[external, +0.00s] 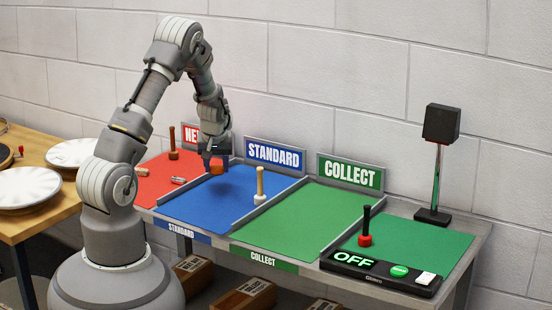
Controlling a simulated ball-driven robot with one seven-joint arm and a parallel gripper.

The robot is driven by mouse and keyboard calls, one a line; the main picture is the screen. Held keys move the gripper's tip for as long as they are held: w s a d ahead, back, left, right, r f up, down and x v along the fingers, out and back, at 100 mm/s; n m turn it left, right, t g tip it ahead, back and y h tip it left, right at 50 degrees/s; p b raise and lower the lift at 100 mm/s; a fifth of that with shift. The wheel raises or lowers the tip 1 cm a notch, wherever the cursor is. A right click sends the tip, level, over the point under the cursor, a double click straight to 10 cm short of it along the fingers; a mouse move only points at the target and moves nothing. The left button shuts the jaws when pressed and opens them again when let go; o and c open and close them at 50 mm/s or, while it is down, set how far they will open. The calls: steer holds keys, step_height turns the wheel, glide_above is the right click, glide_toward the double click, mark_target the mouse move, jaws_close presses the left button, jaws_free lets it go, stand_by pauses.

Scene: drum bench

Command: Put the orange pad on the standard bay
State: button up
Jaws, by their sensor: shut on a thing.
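My gripper (216,160) is shut on the orange pad (217,167). It holds the pad above the far left part of the blue standard bay (225,207), near the divider to the red bay. A dark shadow lies on the blue surface below the gripper. The pad appears apart from the surface, but the exact gap is hard to tell. The blue STANDARD sign (275,155) stands behind the bay. The fingertips are small and partly hidden.
A tan-handled beater (260,184) stands upright at the standard bay's right edge. The red bay (150,183) holds a dark-handled beater (173,146) and small pieces. The green collect bay (310,222) is clear. A red-based beater (366,228) stands by the OFF panel (380,270).

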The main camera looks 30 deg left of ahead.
glide_above(226, 178)
steer(key=s+d, duration=0.1)
steer(key=s, duration=0.1)
steer(key=shift+w+f+b, duration=0.25)
steer(key=shift+b, duration=0.05)
steer(key=shift+w+f+b, duration=0.1)
steer(key=shift+f+b, duration=0.6)
steer(key=shift+f, duration=1)
steer(key=shift+f, duration=0.15)
steer(key=o, duration=1.1)
